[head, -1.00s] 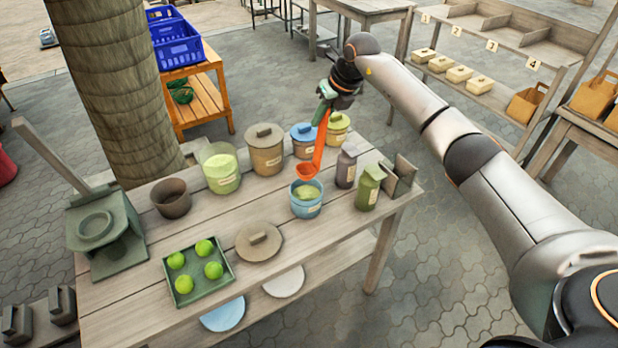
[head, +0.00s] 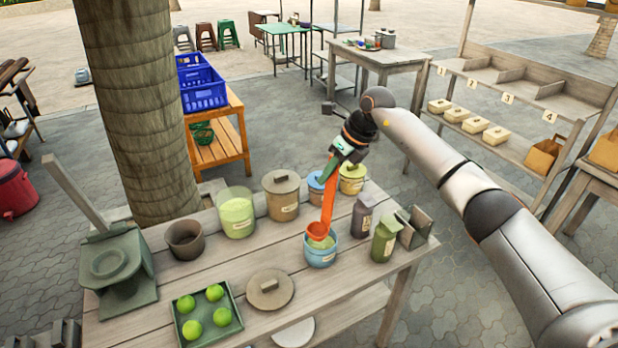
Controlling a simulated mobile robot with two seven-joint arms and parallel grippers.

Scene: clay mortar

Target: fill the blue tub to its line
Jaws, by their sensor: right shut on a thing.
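The small open blue tub (head: 320,257) stands on the wooden table with a pale label on its front. Pale green material shows inside near its rim; no fill line can be made out. My right gripper (head: 331,168) is shut on the handle of an orange ladle (head: 328,206), above and behind the tub. The ladle hangs steeply, its bowl overlapping the far part of the tub's mouth; I cannot tell whether it touches the contents. A clear container (head: 237,219) of light green material stands behind left. My left gripper is not in view.
Dark (head: 362,220) and green (head: 384,246) bottles stand right. A loose lid (head: 270,295) and a tray (head: 181,319) with green balls lie in front.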

